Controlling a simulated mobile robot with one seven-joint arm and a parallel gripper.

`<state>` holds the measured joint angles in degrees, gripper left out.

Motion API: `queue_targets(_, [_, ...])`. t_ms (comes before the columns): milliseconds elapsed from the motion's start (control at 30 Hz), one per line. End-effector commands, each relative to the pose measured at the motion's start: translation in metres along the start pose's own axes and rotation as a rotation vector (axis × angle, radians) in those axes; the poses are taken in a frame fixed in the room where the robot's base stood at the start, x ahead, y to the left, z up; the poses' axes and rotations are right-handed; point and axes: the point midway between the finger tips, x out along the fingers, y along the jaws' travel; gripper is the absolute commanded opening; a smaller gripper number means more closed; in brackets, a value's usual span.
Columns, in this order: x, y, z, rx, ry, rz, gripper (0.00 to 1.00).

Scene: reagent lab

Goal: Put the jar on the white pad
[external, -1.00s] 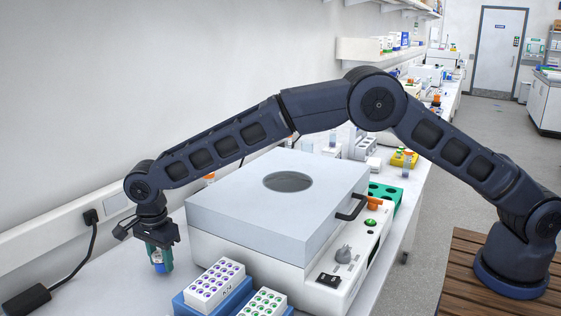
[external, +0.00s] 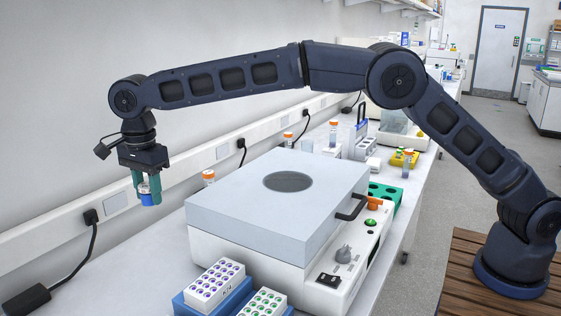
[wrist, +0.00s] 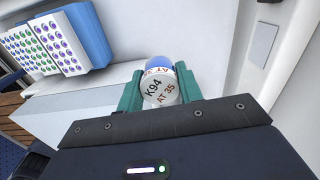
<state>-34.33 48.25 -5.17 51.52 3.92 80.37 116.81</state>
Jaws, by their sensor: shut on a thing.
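My gripper (external: 147,187) is shut on the jar (external: 150,198), which has a blue band. The gripper holds it in the air left of the large white and grey machine. In the wrist view the jar (wrist: 160,88) sits between the two green fingers. Its white face is marked "K94" and "AT 35", and its blue part points away from the gripper. I cannot make out the white pad for certain in either view.
The large machine (external: 262,215) with a grey lid stands right of the gripper. Racks of purple-capped (external: 214,285) and green-capped (external: 263,302) vials stand in front. Orange-capped bottles (external: 333,130) stand behind it. A power adapter (external: 27,299) lies at the lower left.

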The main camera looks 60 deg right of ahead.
Motion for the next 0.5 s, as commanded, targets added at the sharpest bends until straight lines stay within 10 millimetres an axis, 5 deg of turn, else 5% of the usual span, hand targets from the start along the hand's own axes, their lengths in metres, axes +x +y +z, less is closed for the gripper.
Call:
queue_targets(267, [-0.003, -0.002, -0.005, 0.004, 0.000, 0.000, 0.14])
queue_targets(367, [-0.005, -0.007, -0.021, 0.016, 0.000, -0.001, 0.14])
queue_targets(500, [-0.008, -0.019, -0.068, 0.050, 0.001, 0.000, 0.14])
